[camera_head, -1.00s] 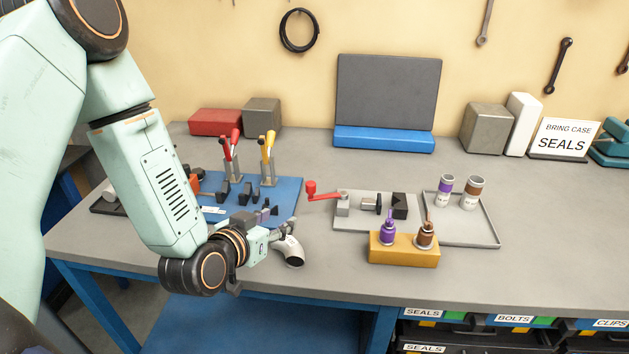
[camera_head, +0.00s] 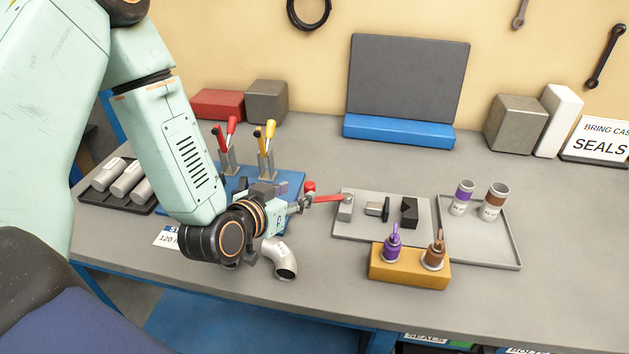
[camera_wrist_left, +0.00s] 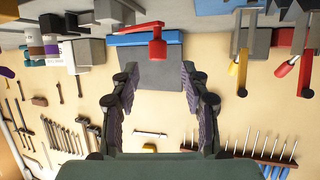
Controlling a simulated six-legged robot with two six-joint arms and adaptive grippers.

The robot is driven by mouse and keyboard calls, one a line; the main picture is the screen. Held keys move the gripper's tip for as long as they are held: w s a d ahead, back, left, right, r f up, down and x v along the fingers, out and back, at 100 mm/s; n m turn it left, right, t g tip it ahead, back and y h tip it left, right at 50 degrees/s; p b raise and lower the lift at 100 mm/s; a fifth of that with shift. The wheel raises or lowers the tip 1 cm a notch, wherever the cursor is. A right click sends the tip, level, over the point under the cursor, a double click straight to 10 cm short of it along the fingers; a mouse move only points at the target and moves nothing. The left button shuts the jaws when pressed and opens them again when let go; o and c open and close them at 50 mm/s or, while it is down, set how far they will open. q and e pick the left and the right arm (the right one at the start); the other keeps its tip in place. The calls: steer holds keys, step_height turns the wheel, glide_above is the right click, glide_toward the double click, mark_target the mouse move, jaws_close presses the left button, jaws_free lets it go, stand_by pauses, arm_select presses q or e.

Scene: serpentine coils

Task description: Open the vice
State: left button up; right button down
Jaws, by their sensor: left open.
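The vice is a small grey one on a flat base plate (camera_head: 383,232), with a grey end block, a metal middle block and a black jaw block (camera_head: 409,212). A red crank handle (camera_head: 328,198) reaches left from the end block to an upright red knob (camera_head: 309,187). My left gripper (camera_head: 303,202) is close beside the knob. In the left wrist view the open, empty gripper (camera_wrist_left: 160,76) has the red knob (camera_wrist_left: 157,48) just ahead of its fingertips, roughly centred, apart from both fingers. My right gripper is not in view.
A yellow block (camera_head: 410,275) with two small bottles stands in front of the vice. A grey tray (camera_head: 508,236) with two cans is at its right. A curved metal pipe (camera_head: 281,262) lies beneath my left wrist. Red and yellow toggle clamps (camera_head: 267,150) stand behind it.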

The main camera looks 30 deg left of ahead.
mark_target(308, 188)
arm_select(q)
steer(key=shift+x, duration=0.75)
steer(key=shift+w+d+f, duration=0.15)
steer(key=shift+w+d, duration=0.2)
steer(key=shift+w, duration=0.3)
steer(key=x, duration=0.4)
steer(key=shift+w+a+f, duration=0.3)
steer(key=shift+a+f, duration=0.05)
steer(key=shift+s+d+r, duration=0.3)
steer(key=shift+s+r, duration=0.1)
steer(key=shift+s, duration=0.05)
steer(key=shift+c, duration=0.9)
steer(key=shift+w+a+f, duration=0.25)
steer(key=shift+w+f, duration=0.1)
steer(key=shift+w, duration=0.1)
steer(key=c, duration=0.4)
steer(key=shift+s+d+r, duration=0.2)
jaws_close()
steer(key=shift+w+a, duration=0.1)
